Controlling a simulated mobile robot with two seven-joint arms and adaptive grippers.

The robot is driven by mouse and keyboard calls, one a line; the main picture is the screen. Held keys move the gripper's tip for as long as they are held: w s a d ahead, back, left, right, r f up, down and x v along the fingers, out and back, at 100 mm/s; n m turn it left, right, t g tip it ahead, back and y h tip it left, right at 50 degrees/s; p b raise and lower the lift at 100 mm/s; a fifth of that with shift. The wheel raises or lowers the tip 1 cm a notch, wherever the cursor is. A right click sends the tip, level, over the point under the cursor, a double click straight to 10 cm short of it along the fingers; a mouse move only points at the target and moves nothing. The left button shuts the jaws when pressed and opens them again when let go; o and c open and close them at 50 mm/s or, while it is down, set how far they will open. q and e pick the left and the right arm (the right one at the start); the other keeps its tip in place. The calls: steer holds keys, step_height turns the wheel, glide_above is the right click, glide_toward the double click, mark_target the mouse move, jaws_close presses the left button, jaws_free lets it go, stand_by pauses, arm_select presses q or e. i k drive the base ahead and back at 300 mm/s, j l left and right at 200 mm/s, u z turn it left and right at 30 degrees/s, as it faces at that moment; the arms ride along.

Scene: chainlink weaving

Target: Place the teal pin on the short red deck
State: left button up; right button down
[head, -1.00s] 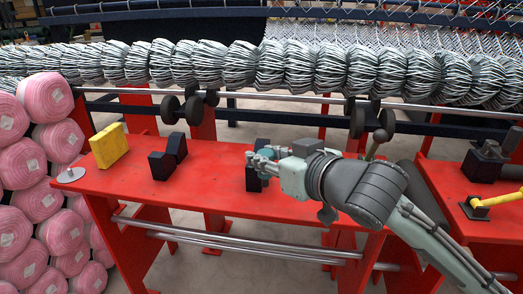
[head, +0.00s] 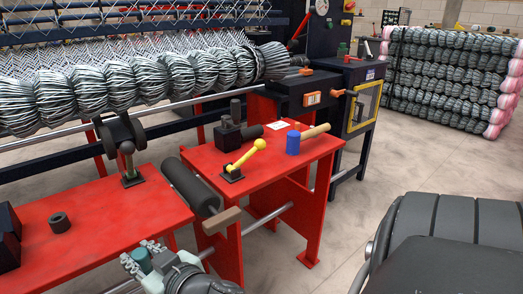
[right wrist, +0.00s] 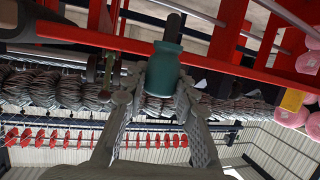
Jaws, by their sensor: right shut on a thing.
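My right gripper (head: 150,260) is at the bottom left of the head view, in front of the red decks. It is shut on the teal pin (head: 140,260). In the right wrist view the teal pin (right wrist: 163,70) sits between the two fingers, clear of any deck. The short red deck (head: 290,175) is at the middle of the head view, to the right of and beyond the gripper. A blue cylinder (head: 293,143), a yellow-knobbed lever (head: 246,160) and a wooden-handled tool (head: 315,131) are on it. My left gripper is out of view.
The longer red deck (head: 95,215) is at the left, with a dark ring (head: 60,222) and a dark block (head: 8,240). A dark roller (head: 190,185) lies between the decks. The short deck's front right part is bare. Open floor lies to the right.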

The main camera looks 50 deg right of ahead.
mark_target(279, 142)
steer(key=l+z, duration=0.7)
steer(key=z, duration=0.25)
steer(key=l+u, duration=0.2)
steer(key=l, duration=0.75)
steer(key=i, duration=0.05)
